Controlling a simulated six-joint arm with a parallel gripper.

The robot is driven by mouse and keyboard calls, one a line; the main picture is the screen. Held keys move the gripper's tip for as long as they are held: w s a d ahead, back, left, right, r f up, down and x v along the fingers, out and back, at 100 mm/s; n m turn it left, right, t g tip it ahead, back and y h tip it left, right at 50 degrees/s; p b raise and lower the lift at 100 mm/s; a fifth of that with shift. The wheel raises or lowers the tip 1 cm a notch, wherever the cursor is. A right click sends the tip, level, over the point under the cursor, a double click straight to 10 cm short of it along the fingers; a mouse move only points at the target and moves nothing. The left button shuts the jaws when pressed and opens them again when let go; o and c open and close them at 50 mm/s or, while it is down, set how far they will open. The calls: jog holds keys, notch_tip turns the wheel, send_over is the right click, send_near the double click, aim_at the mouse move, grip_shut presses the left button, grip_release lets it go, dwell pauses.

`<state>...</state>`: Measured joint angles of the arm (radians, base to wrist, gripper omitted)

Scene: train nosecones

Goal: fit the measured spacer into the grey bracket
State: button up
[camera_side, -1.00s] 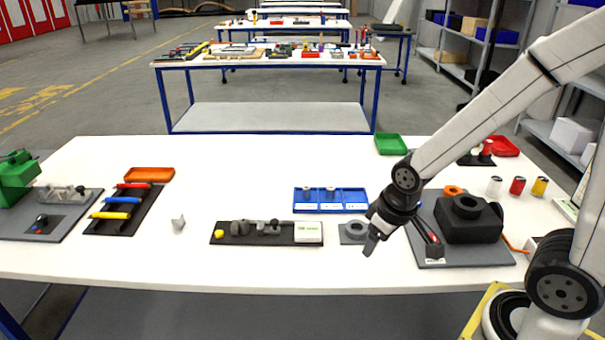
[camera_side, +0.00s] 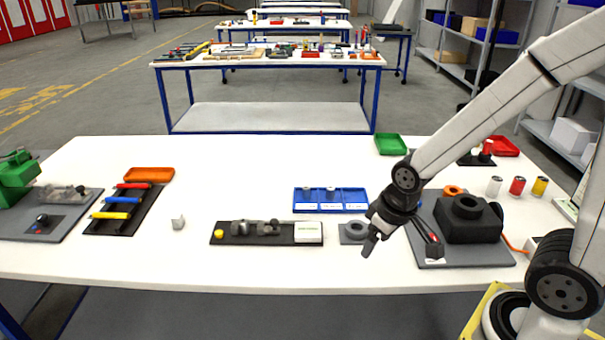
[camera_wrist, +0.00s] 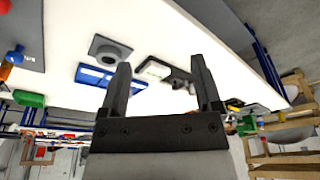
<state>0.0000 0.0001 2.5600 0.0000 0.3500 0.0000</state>
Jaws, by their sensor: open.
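My gripper (camera_side: 370,244) hangs above the bench near a grey plate with a dark ring (camera_side: 353,232). In the wrist view its two fingers (camera_wrist: 160,64) are apart with nothing between them. A small light-grey piece (camera_side: 178,222), possibly the bracket, stands alone on the bench left of centre; I cannot tell whether a spacer is in it. Two grey cylinders, possibly spacers, stand in the left (camera_side: 308,193) and middle (camera_side: 331,192) compartments of a blue tray (camera_side: 330,209). A dark measuring fixture (camera_side: 266,239) with a white display (camera_side: 308,232) lies left of my gripper.
A black block on a grey plate (camera_side: 430,256) stands right of my gripper. A black rack (camera_side: 104,224) with coloured rods and an orange tray (camera_side: 149,174) are at left. The bench between the rack and the fixture is mostly clear.

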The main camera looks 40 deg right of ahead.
jog(key=m+y, duration=0.3)
jog(key=m, duration=2.3)
send_near(243, 220)
jog(key=shift+s+a+f, duration=0.1)
jog(key=shift+s+f, duration=0.3)
jog(key=shift+s, duration=0.15)
jog(key=shift+w+a+f+m+t, duration=0.15)
jog(key=shift+w+f+m+t, duration=0.15)
jog(key=shift+w+m, duration=0.3)
jog(key=shift+x, duration=1.25)
jog(key=shift+s+x, duration=0.15)
jog(key=shift+x, duration=0.75)
jog(key=shift+s+x, duration=0.1)
jog(key=shift+x, duration=1.65)
